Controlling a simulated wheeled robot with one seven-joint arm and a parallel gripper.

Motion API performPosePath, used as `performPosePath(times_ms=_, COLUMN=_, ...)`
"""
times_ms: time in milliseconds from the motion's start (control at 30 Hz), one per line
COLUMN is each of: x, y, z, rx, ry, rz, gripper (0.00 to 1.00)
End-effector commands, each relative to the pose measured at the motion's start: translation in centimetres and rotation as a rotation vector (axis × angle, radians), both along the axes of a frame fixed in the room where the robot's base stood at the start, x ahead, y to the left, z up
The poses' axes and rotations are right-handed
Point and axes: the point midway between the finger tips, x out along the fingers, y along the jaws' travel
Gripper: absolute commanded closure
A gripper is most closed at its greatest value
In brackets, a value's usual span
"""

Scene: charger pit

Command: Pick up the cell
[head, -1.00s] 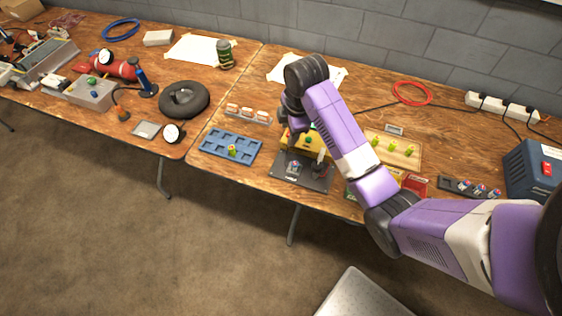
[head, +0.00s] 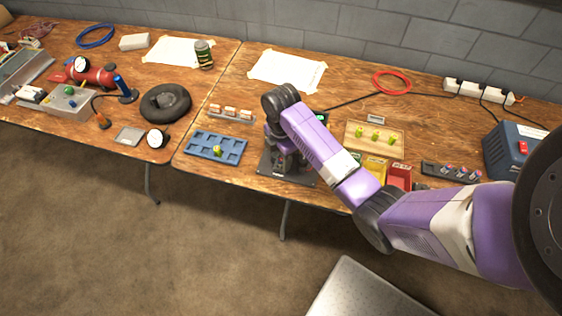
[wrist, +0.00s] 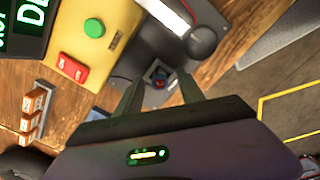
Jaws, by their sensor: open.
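My gripper (wrist: 161,77) is open, with one finger to each side of the cell. I cannot tell how far above it the fingertips are. In the head view my gripper (head: 287,160) is over the dark charger plate (head: 268,167), and my arm hides the cell there.
A yellow box with green and red buttons (wrist: 88,48) stands beside the charger. The head view shows a blue tray (head: 200,146) to the left, and red and yellow bins (head: 399,178) and a black rack (head: 432,171) to the right.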

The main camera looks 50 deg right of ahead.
Motion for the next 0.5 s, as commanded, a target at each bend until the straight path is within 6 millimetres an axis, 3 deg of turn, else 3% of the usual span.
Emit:
performPosePath(times_ms=233, x=0.0, y=0.0, z=-0.13, rx=0.0, ry=0.0, rz=0.0, gripper=0.56)
performPosePath(times_ms=433, x=0.0, y=-0.01, z=-0.12, rx=0.0, ry=-0.001, rz=0.0, gripper=0.95)
performPosePath(times_ms=500, x=0.0, y=-0.01, z=-0.11, rx=0.0, ry=-0.001, rz=0.0, gripper=1.0)
